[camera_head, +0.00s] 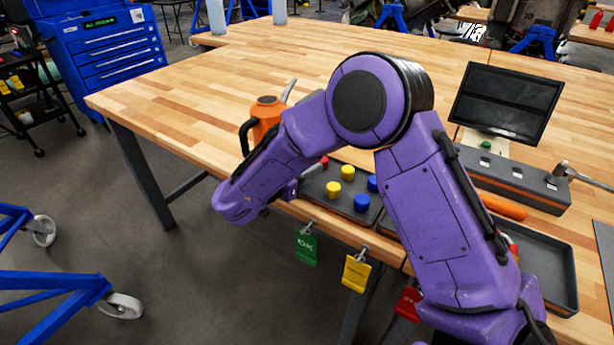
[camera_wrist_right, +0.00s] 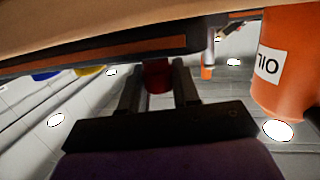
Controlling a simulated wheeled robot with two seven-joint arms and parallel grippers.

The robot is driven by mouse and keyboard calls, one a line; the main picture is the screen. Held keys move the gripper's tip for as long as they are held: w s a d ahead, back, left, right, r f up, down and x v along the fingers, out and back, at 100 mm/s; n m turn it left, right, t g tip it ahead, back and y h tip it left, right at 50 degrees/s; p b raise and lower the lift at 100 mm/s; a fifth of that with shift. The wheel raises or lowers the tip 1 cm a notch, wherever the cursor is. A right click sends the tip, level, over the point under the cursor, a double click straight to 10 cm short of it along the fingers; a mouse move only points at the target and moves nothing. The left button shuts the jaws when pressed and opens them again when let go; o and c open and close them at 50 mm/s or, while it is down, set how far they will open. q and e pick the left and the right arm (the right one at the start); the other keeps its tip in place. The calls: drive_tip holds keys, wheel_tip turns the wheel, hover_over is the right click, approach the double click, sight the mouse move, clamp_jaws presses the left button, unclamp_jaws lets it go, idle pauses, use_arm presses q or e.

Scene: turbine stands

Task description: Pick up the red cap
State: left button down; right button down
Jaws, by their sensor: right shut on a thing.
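The red cap (camera_wrist_right: 157,75) is between the two dark fingers of my right gripper (camera_wrist_right: 158,88) in the right wrist view, and the fingers are shut on it. In the head view a small red part of the cap (camera_head: 324,161) shows past my purple right arm, at the left end of a dark tray (camera_head: 325,196). The arm hides most of this gripper there. Whether the cap touches the tray is hard to tell. My left gripper is not in view.
Yellow caps (camera_head: 333,189) and blue caps (camera_head: 361,203) stand on the tray, close to the right gripper. An orange oil can (camera_head: 267,112) stands just left of it. The table's left part is clear.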

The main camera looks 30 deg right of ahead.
drive_tip(key=s+a+r, duration=0.1)
drive_tip(key=s+r, duration=0.9)
drive_tip(key=s, duration=0.4)
drive_tip(key=shift+a+r, duration=0.25)
drive_tip(key=shift+a, duration=0.1)
